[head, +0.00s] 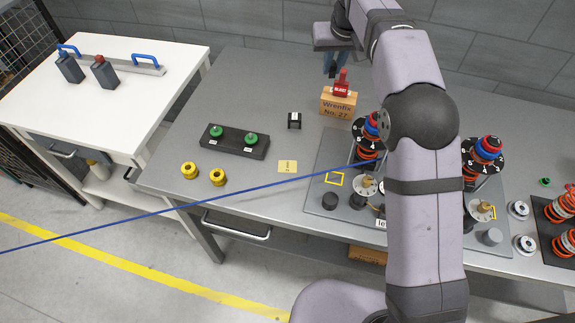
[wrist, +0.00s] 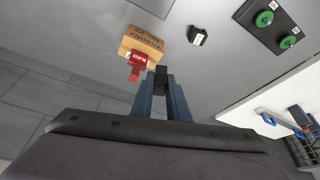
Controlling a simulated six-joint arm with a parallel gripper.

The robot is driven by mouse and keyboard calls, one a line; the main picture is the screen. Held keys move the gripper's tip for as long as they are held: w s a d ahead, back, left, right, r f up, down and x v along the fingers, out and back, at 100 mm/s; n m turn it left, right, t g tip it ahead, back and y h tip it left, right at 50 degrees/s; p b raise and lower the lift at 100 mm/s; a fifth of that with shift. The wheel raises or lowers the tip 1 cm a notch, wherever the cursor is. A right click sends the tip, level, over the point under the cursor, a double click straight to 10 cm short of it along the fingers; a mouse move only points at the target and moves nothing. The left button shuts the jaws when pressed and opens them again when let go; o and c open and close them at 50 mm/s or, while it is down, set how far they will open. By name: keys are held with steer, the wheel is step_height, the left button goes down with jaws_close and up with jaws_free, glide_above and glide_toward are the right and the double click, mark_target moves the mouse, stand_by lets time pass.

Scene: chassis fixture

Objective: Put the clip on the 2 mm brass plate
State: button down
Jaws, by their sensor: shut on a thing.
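My gripper (head: 329,65) is at the back of the bench, above and close to the wooden block. In the wrist view its blue fingers (wrist: 161,85) are shut on a small black piece (wrist: 160,76), which seems to be the clip; its shape is hard to make out. In the head view this piece cannot be made out. A small flat yellow plate (head: 287,166) with faint marks lies on the bench, front left of the wooden block; it looks like the brass plate, but its marking is too small to read surely.
A wooden block (head: 338,102) carries a red tagged piece (head: 341,86), close beside my fingers. A black labelled block (head: 294,120), a dark tray with green knobs (head: 235,141) and yellow rings (head: 217,177) stand left. A blue cable (head: 250,187) crosses the bench front. Spring assemblies (head: 484,158) stand right.

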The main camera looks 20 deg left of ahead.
steer(key=s+a+f+n+y, duration=0.1)
steer(key=s+a+f+n, duration=0.2)
steer(key=s+a, duration=0.5)
steer(key=n+g+y, duration=0.2)
steer(key=n+g, duration=0.1)
steer(key=n, duration=0.5)
glide_above(284, 166)
steer(key=d, duration=0.2)
step_height(284, 166, down, 6)
steer(key=shift+a+f+n+g, duration=0.1)
steer(key=shift+n+g, duration=0.2)
steer(key=shift+n, duration=0.45)
steer(key=shift+a+f+n+g, duration=0.1)
steer(key=shift+n+g, duration=0.2)
steer(key=shift+n, duration=0.45)
steer(key=shift+f, duration=0.1)
steer(key=shift+f+p, duration=1.5)
steer(key=shift+f, duration=3.4)
steer(key=shift+f, duration=0.2)
